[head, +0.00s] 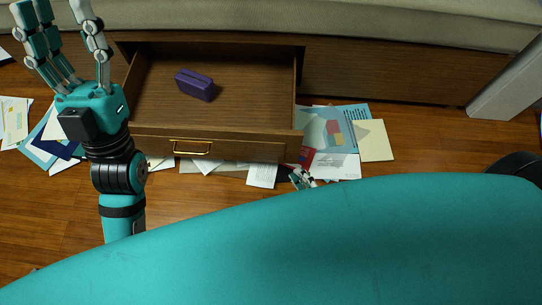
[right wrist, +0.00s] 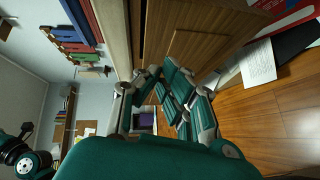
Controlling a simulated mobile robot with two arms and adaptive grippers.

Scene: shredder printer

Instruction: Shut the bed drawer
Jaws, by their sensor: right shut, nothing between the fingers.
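The bed drawer (head: 245,149) is pulled out from under the bed (head: 400,72), with a brass handle (head: 192,153) on its front. A purple box (head: 195,85) lies inside it. My right gripper (head: 303,177) shows small just below the drawer's front right corner, mostly hidden by my teal body. In the right wrist view the fingers of this gripper (right wrist: 160,70) are closed together and empty, near a wooden panel (right wrist: 200,42). I cannot tell whether they touch it. My left gripper (head: 58,15) is at the drawer's left, fingers spread and empty, tips near the picture's top edge.
Papers lie on the wooden floor on both sides of the drawer, with a blue poster (head: 335,125) and a yellowish sheet (head: 373,140) at the right. A pale post (head: 505,88) stands at the far right. Bare floor (head: 430,135) lies between the papers and the post.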

